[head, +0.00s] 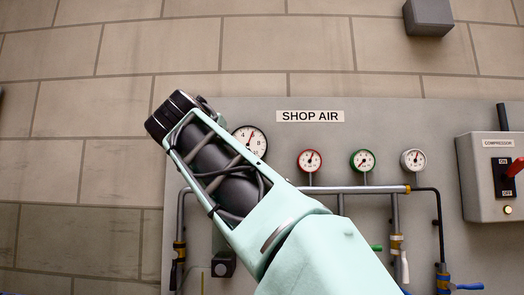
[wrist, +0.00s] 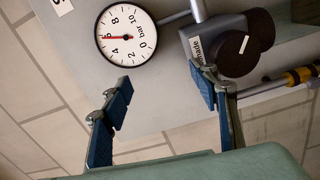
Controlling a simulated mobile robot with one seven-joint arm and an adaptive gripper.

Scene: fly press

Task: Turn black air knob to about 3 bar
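The black air knob (wrist: 238,52), with a white mark on its face, sits at upper right in the wrist view beside a grey labelled block. The round white gauge (wrist: 126,35) is left of it; its red needle reads about 5 bar. The gauge also shows partly behind my arm in the head view (head: 251,141). My gripper (wrist: 160,78) is open and empty. Its right finger shows just below and left of the knob; contact cannot be told. The fingers are hidden in the head view, where I cannot make out the knob.
The grey SHOP AIR panel (head: 400,113) carries three small gauges (head: 310,160), pipes (head: 355,190) and hanging valves. A compressor switch box (head: 480,180) with a red lever is at right. My arm covers the panel's left middle.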

